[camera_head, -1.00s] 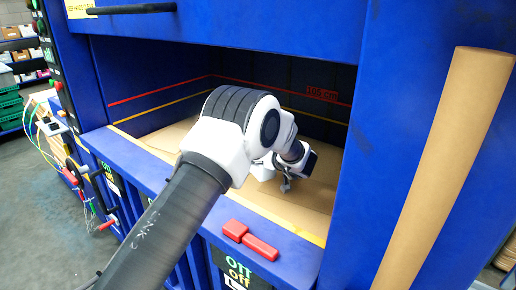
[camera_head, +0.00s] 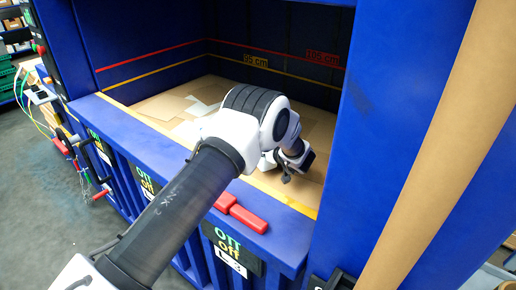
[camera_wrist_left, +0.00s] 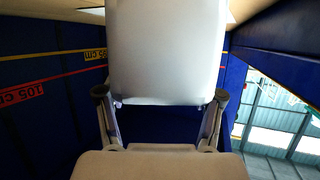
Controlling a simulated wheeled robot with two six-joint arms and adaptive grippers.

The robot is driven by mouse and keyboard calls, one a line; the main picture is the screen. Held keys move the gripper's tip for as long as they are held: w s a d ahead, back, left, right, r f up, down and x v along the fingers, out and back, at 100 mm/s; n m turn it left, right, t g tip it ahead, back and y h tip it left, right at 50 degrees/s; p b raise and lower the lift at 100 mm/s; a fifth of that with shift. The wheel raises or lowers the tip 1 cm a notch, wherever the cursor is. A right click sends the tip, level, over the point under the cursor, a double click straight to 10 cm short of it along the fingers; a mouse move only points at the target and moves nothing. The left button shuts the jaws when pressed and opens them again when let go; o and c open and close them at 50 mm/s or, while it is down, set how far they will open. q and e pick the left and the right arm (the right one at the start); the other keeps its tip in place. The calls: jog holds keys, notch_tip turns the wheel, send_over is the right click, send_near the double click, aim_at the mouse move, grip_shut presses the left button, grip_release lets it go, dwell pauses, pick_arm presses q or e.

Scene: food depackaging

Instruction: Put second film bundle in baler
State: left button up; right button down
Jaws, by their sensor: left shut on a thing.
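The blue baler (camera_head: 165,155) stands open in front of me. Its chamber has a tan cardboard-like floor with pale flat sheets (camera_head: 200,107) on it. My left arm reaches over the front sill into the chamber. My left gripper (camera_head: 285,177) is inside, at the right part of the chamber, above the floor. In the left wrist view, my left gripper (camera_wrist_left: 160,100) is shut on a smooth whitish block, the film bundle (camera_wrist_left: 167,55), between its two fingers. In the head view the bundle is mostly hidden, and I cannot make it out. My right gripper is not in view.
Red blocks (camera_head: 243,219) sit on the front sill near my arm. Cables and red-handled tools (camera_head: 62,147) hang at the left.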

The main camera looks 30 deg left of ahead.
pick_arm(q)
jog(key=f, duration=0.3)
jog(key=shift+s+f+p, duration=0.2)
jog(key=shift+f+p, duration=0.05)
jog(key=shift+p, duration=0.05)
jog(key=shift+w+f, duration=0.15)
jog(key=shift+f, duration=0.3)
jog(key=o, duration=1.2)
jog(key=shift+d+r, duration=0.15)
jog(key=shift+r, duration=0.1)
jog(key=b+v, duration=0.1)
jog(key=v, duration=0.6)
